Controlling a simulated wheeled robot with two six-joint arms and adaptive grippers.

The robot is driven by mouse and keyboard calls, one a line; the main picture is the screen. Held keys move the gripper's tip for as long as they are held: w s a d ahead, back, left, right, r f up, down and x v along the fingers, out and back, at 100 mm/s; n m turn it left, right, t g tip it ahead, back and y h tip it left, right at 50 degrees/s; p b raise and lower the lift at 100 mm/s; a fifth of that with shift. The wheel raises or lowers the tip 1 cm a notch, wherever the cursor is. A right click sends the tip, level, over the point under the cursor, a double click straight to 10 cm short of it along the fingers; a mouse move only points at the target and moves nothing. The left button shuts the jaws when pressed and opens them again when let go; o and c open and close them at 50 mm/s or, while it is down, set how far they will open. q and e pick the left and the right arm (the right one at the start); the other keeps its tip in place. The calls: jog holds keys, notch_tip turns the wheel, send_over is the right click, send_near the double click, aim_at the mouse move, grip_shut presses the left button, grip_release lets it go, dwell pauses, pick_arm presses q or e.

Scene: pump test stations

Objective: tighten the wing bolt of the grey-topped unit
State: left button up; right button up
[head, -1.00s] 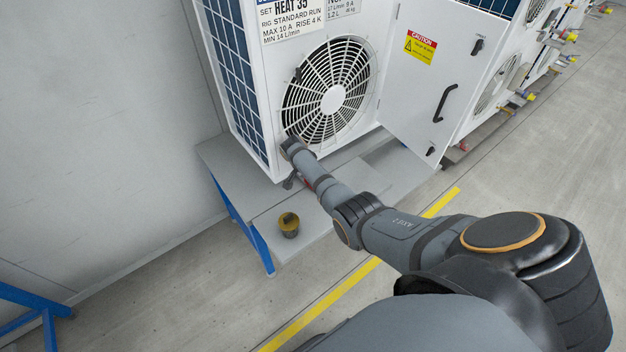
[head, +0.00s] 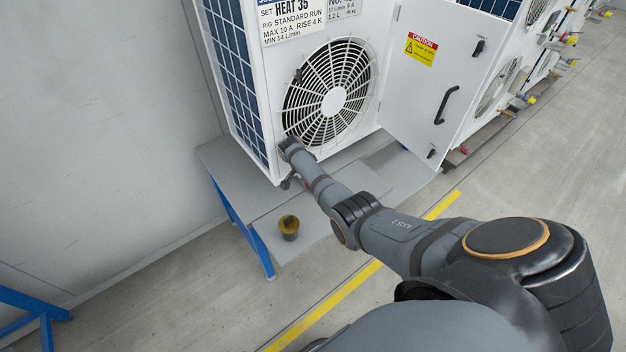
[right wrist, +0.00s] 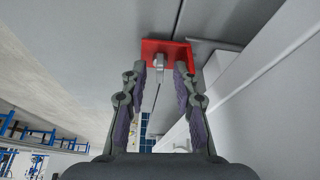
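In the right wrist view a small grey wing bolt (right wrist: 160,66) stands on a red plate (right wrist: 168,50). My right gripper (right wrist: 160,75) is open, its two fingertips on either side of the bolt with a gap at each side. In the head view my right arm reaches to the lower front corner of a white unit (head: 260,110) with a fan grille (head: 332,100); its gripper (head: 287,183) is small and mostly hidden there. The unit's top is out of frame, so its colour cannot be told. My left gripper is not in view.
The unit stands on a grey bench (head: 215,160) with blue legs. A yellow-and-dark cup (head: 289,228) sits on the bench's lower shelf. An open white door (head: 425,80) with a black handle juts out at right. More units stand behind it. A yellow line crosses the floor.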

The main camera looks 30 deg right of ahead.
jog(key=v, duration=1.2)
jog(key=shift+o, duration=0.3)
